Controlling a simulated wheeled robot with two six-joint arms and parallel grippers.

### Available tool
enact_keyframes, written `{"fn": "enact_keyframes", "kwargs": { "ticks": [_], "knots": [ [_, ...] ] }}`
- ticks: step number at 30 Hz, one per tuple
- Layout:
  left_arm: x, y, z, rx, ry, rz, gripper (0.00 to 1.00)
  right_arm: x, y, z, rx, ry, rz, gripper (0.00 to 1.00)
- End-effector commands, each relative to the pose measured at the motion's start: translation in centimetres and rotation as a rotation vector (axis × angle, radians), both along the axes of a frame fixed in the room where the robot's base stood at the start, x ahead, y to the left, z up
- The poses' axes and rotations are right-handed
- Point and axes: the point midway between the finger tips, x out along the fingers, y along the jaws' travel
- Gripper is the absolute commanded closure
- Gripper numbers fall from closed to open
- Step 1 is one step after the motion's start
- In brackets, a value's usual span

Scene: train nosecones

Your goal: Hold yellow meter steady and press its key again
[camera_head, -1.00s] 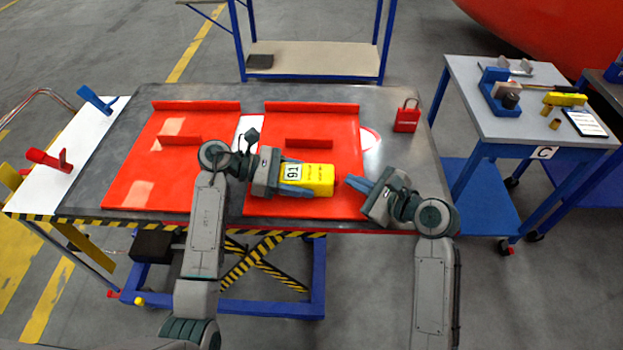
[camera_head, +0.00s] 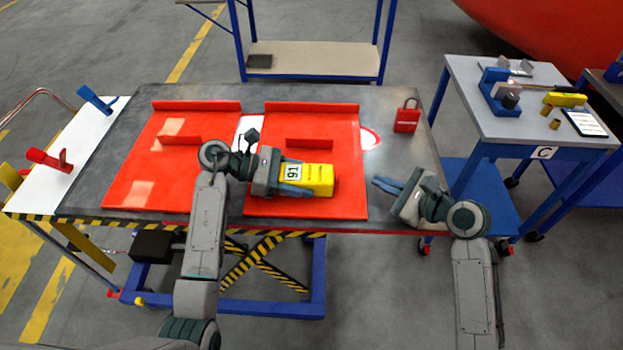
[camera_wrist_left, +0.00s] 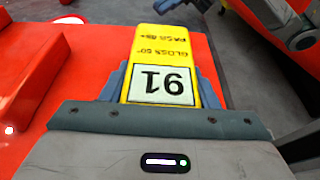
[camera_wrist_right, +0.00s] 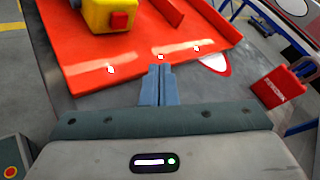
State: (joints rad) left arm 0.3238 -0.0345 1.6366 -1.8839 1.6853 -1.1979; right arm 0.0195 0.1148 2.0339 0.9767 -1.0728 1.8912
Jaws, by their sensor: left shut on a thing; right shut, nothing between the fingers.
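The yellow meter (camera_head: 319,180) is held by my left gripper (camera_head: 290,190), over the red panel near the table's front edge. Its white display (camera_wrist_left: 162,84) shows two digits, like 91 in the left wrist view. The left fingers sit on both sides of the meter's body. The meter's red key (camera_wrist_right: 119,21) is on its end face in the right wrist view, facing my right arm. My right gripper (camera_head: 378,182) is shut and empty, to the right of the meter and clear of the key.
Red panels (camera_head: 135,190) with raised bars cover much of the grey table (camera_head: 400,155). A red padlock-shaped block (camera_head: 407,120) stands at the table's right. A grey side table (camera_head: 540,125) with tools stands further right. The gap between right gripper and meter is clear.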

Motion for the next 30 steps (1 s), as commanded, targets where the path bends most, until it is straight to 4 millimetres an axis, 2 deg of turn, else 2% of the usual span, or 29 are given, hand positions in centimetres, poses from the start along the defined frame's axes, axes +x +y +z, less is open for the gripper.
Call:
{"fn": "enact_keyframes", "kwargs": {
  "ticks": [2, 3, 6, 17, 20, 30],
  "knots": [
    [0.0, 0.0, -0.1, 0.001, 0.002, 0.001, 0.58, 0.0, 0.0, 0.0, 0.000, 0.000, 0.000, 1.00],
    [0.0, 0.0, -0.1, 0.001, 0.002, 0.001, 0.38, 0.0, 0.0, 0.0, 0.000, 0.000, 0.000, 1.00],
    [0.0, 0.0, -0.1, 0.001, 0.001, 0.000, 0.20, 0.0, 0.0, 0.0, 0.000, 0.000, 0.000, 1.00],
    [0.0, 0.5, 0.1, 0.002, 0.000, 0.001, 0.20, 0.0, 0.0, 0.0, 0.000, 0.000, 0.000, 1.00],
    [0.0, 1.7, 0.4, 0.004, 0.000, 0.002, 0.20, 0.0, 0.0, 0.0, 0.000, 0.000, 0.000, 1.00],
    [0.1, 8.3, 2.4, 0.006, 0.001, 0.001, 0.20, 0.0, 0.0, 0.0, 0.000, 0.000, 0.000, 1.00]
  ]
}}
